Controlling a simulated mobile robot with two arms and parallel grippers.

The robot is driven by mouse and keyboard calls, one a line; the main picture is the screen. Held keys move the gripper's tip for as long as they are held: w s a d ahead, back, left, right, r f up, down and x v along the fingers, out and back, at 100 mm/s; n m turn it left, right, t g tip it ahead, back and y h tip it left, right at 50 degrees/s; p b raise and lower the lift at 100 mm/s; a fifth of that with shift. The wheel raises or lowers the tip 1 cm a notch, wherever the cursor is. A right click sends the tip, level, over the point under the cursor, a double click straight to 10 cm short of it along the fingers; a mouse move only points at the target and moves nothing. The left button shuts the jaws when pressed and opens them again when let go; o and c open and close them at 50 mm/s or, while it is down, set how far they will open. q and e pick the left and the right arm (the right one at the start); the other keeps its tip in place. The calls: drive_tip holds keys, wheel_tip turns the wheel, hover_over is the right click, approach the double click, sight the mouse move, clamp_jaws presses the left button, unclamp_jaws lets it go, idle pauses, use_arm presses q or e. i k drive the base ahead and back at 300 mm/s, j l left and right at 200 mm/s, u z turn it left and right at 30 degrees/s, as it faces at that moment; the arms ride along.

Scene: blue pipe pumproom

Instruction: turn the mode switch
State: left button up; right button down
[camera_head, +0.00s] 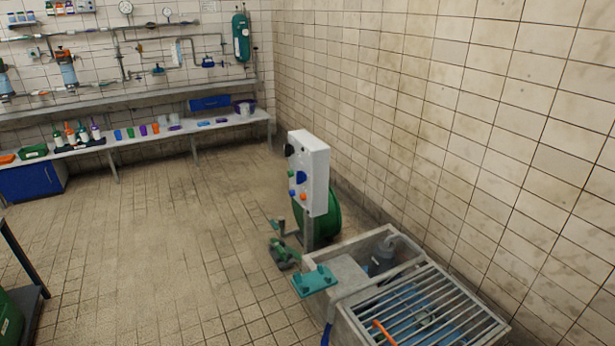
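A pale control box (316,180) stands on a grey post near the tiled wall, right of the picture's middle. Its front faces left and is seen at a steep angle. The front carries a black knob (290,150) at the top, a larger blue part (301,178) in the middle, and small blue, green and orange parts lower down. Which of these is the mode switch I cannot tell, and its setting is too small to read. Neither of my grippers shows in the head view.
A green round reel (330,218) stands behind the box. A concrete pit with a metal grate (425,308) and a teal plate (314,281) lie in front of it. A green item (284,254) is on the floor by the post. Open floor (170,240) lies left. A bench (140,140) lines the far wall.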

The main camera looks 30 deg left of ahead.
sight(301, 177)
drive_tip(key=i+j, duration=0.1)
drive_tip(key=j, duration=0.3)
drive_tip(key=i+j, duration=0.15)
drive_tip(key=j, duration=0.25)
drive_tip(key=i+j, duration=0.1)
drive_tip(key=j, duration=0.3)
drive_tip(key=i+j, duration=0.25)
drive_tip(key=j, duration=0.15)
drive_tip(key=i+j, duration=0.5)
drive_tip(key=j, duration=0.25)
drive_tip(key=z, duration=0.05)
